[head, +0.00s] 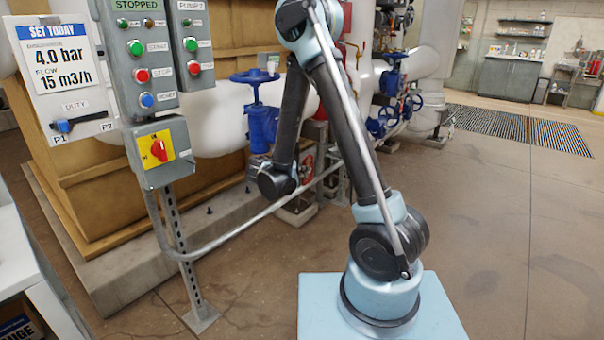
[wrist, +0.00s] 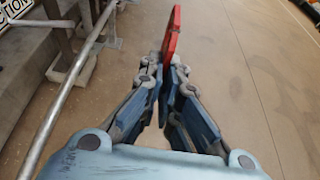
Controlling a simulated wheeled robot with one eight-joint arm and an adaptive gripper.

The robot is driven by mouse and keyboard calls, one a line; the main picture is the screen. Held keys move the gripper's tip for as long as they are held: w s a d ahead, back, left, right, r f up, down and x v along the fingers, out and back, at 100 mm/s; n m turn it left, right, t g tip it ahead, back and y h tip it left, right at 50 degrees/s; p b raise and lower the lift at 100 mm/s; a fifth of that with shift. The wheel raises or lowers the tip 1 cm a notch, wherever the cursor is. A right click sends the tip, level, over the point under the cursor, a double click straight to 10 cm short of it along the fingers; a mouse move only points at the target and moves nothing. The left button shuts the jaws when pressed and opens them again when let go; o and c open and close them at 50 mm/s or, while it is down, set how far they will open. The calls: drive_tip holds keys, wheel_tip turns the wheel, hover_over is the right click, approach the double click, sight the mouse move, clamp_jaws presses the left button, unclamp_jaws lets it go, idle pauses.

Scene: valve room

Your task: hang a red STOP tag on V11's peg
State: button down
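In the wrist view my gripper (wrist: 167,72) has its fingertips close together, with the red tag (wrist: 172,38) between them. The tag is seen nearly edge-on and sticks out beyond the fingertips, so its lettering cannot be read. In the head view my gripper and the tag are not visible; my own arm stands across the middle. A blue valve with a handwheel (head: 258,110) stands left of my arm, and more blue valves (head: 395,100) stand right of it. I cannot read which valve is V11, and I cannot make out its peg.
A grey control panel (head: 150,60) on a post (head: 185,255) stands at left, beside a board reading SET TODAY (head: 58,60). A low metal rail (head: 235,232) runs from the post toward the pipes; a rail (wrist: 75,85) also shows in the wrist view. Floor at right (head: 510,230) is clear.

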drive_tip(key=w+a, duration=0.2)
drive_tip(key=a, duration=0.3)
drive_tip(key=shift+w+a+f, duration=0.15)
drive_tip(key=shift+w+f, duration=0.05)
drive_tip(key=shift+w, duration=0.2)
drive_tip(key=shift+w+a+r, duration=0.15)
drive_tip(key=shift+w+a, duration=0.1)
drive_tip(key=shift+a, duration=0.05)
idle(0.9)
drive_tip(key=shift+w+a, duration=1.1)
drive_tip(key=shift+a, duration=0.3)
idle(0.8)
drive_tip(key=shift+w+a+f, duration=0.3)
drive_tip(key=shift+a+f, duration=0.1)
drive_tip(key=shift+f, duration=0.2)
idle(1.0)
idle(0.4)
drive_tip(key=c, duration=1.7)
unclamp_jaws()
